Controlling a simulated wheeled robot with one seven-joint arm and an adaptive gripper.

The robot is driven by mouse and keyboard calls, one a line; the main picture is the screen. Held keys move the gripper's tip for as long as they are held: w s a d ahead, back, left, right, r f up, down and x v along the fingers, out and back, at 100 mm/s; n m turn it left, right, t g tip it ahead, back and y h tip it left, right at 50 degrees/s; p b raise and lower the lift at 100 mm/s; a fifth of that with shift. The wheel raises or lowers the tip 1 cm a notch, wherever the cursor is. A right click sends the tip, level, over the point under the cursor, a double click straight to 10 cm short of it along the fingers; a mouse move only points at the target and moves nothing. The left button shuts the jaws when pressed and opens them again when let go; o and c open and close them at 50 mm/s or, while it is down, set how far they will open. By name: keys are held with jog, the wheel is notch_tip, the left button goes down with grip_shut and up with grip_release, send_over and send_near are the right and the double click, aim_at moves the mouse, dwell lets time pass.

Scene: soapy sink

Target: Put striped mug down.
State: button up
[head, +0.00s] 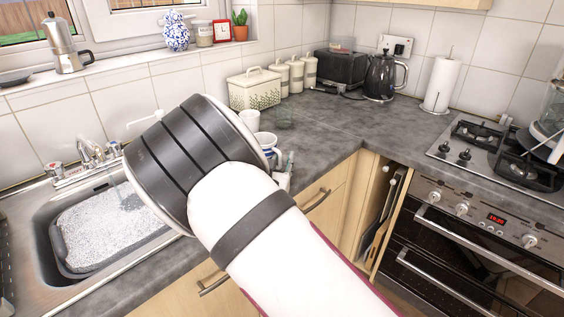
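My arm fills the middle of the head view, and my gripper is hidden behind it. I cannot see whether it holds anything. A white mug with blue marks (267,141) shows partly past the right edge of my arm, near the counter; I cannot tell whether it is the striped mug, or whether it stands on the counter or is held. A plain white mug (250,118) shows partly behind it. The sink (38,226) at the left holds a grey basin (62,262) full of white suds.
The grey counter (325,130) is clear to the right of the mugs. A lidded bread bin (254,89), canisters (297,76), a kettle (380,78) and a paper roll (441,84) stand along the back. A gas hob (500,150) is at the right. The tap (88,150) stands behind the sink.

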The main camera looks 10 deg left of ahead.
jog(key=shift+s+r, duration=0.15)
jog(key=s, duration=0.4)
jog(key=s+a, duration=0.1)
jog(key=s, duration=0.6)
jog(key=shift+s+a, duration=0.25)
jog(key=shift+s, duration=0.05)
